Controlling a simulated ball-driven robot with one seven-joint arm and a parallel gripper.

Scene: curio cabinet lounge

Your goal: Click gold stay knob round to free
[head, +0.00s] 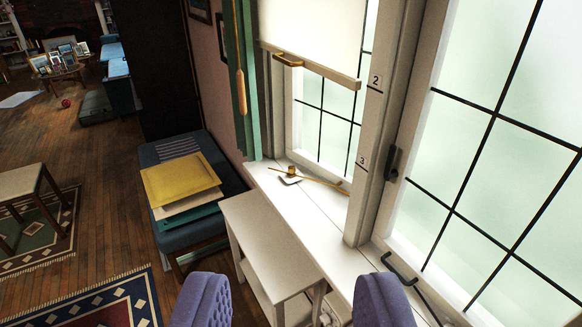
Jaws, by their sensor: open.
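The gold stay knob (291,171) is a small upright brass piece on a pale plate on the white window sill (322,222). A thin gold stay bar (318,181) runs from it to the right, towards the window frame. I cannot tell how the knob is turned. My gripper (296,282) shows at the bottom as two purple ribbed fingers, wide apart with nothing held. It is well short of the knob, with a small white table between them in the picture.
The white table (265,232) stands against the sill. A blind with a gold handle (288,60) hangs above the knob. A black-handled window (400,268) is at right. A blue bench (180,142) with stacked trays is left.

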